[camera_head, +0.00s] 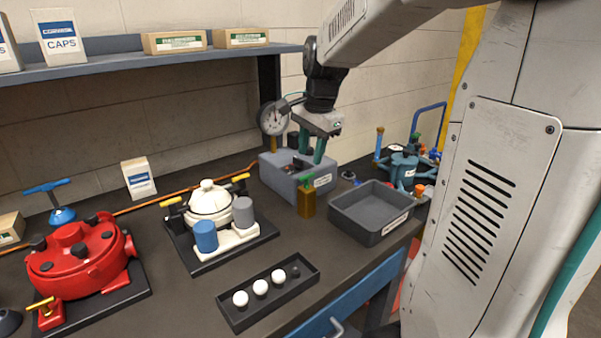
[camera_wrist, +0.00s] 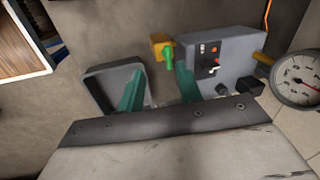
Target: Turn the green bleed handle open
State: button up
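A small green handle (camera_head: 415,137) stands on the blue pump-like unit (camera_head: 404,170) at the right rear of the bench. I cannot tell for sure which green part is the bleed handle. My gripper (camera_head: 311,155) hangs over the box, fingers down.
A grey tray (camera_head: 352,230) lies between the bottle and the blue unit. A round gauge (camera_head: 273,118) stands behind the box. A shelf (camera_head: 130,62) runs above.

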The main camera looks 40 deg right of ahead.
aim_at(308, 175)
jog(key=shift+m, duration=0.5)
jog(key=w+f, duration=0.1)
jog(key=f, duration=0.1)
jog(key=w+d+f, duration=0.1)
jog(key=f, duration=0.5)
jog(key=shift+w+d, duration=0.25)
jog(key=shift+w, duration=0.15)
grip_shut()
